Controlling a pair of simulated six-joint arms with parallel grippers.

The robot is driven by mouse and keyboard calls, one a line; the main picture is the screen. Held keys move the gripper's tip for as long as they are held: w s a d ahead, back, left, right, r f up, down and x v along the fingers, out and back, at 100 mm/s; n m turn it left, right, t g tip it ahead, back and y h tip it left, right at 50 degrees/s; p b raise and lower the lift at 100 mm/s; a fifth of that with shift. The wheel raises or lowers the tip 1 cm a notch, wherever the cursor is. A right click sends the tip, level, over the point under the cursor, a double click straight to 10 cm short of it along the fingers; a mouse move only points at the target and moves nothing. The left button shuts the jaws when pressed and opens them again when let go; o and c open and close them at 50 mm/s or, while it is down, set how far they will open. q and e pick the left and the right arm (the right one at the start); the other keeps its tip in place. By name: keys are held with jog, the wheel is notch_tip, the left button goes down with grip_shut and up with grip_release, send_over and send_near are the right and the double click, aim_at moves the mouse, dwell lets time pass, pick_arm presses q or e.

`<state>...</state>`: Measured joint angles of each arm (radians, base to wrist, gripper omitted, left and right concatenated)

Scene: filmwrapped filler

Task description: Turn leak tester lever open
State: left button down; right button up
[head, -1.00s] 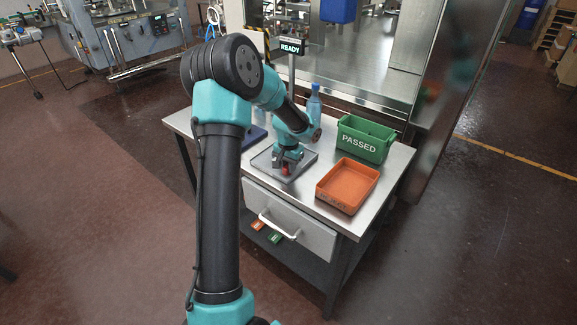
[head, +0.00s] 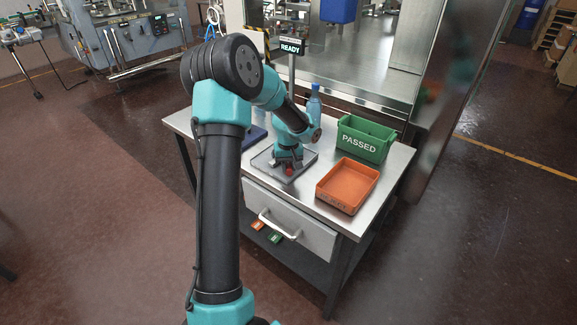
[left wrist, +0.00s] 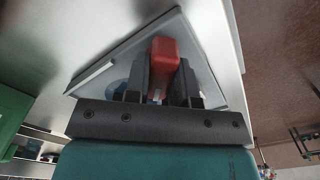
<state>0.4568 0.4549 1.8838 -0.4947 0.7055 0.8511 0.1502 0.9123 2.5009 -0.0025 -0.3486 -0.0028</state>
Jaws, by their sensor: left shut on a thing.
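The leak tester's red lever (head: 289,171) shows as a small red part at the front of a grey plate (head: 306,163) on the steel table. In the left wrist view the red lever (left wrist: 163,56) lies between the two dark fingers of my left gripper (left wrist: 163,86). My left gripper (head: 288,165) is shut on it from above. The rest of the tester is mostly hidden behind the gripper. A sign reading READY (head: 292,47) stands on a post behind. My right gripper is in neither view.
An orange tray (head: 347,205) sits right of the plate. Behind it stands a green bin marked PASSED (head: 362,147). A blue bottle (head: 314,104) stands at the table's back. A drawer with a handle (head: 282,227) is below the front edge.

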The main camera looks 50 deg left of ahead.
aim_at(288, 164)
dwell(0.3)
pick_arm(q)
jog(key=c, duration=1)
grip_release()
jog(key=shift+o, duration=0.2)
notch_tip(288, 164, up, 18)
jog(key=shift+f, duration=0.25)
jog(key=shift+f, duration=0.1)
